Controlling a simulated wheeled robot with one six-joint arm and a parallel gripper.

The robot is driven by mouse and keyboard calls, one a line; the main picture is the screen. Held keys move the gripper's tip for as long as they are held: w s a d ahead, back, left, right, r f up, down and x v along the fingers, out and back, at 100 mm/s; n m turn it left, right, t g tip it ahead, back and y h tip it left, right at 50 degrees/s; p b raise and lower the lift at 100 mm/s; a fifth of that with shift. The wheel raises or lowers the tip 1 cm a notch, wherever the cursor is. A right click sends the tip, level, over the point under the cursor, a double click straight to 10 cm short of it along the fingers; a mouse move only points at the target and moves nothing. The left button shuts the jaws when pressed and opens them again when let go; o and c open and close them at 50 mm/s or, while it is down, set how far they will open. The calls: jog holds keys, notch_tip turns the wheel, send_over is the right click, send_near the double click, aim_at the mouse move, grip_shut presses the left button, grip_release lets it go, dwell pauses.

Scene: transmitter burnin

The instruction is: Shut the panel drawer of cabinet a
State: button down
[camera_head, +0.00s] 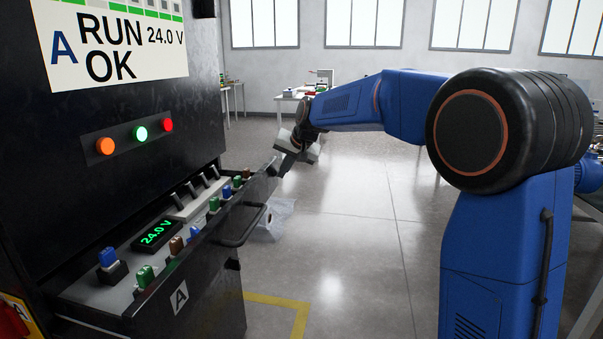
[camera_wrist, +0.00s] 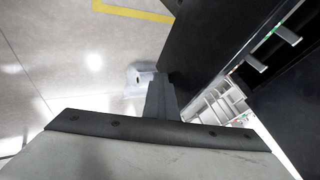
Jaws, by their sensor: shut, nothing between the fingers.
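Cabinet a (camera_head: 95,105) is a tall black cabinet at the left of the head view, with a screen reading "A RUN 24.0 V OK". Its panel drawer (camera_head: 205,262) stands pulled out, with a black front, an "A" label and a bar handle (camera_head: 243,228). The drawer's panel carries coloured switches and a green "24.0 V" display (camera_head: 157,233). My gripper (camera_head: 284,173) is shut and empty, pointing down at the drawer's far front corner. I cannot tell whether it touches. In the wrist view, my gripper (camera_wrist: 160,92) is beside the dark drawer front (camera_wrist: 205,45).
Orange, green and red lamps (camera_head: 140,133) sit on the cabinet face above the drawer. A pale, crumpled-looking item (camera_head: 275,216) lies on the floor beyond the drawer. Yellow tape (camera_head: 284,301) marks the floor. A workbench (camera_head: 292,97) stands far back; the middle floor is clear.

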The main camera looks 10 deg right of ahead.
jog(key=w+a, duration=0.3)
jog(key=a, duration=0.5)
jog(key=w+a, duration=0.4)
jog(key=a, duration=0.5)
jog(key=shift+a, duration=0.15)
jog(key=shift+w+a+r, duration=0.1)
jog(key=shift+r, duration=0.05)
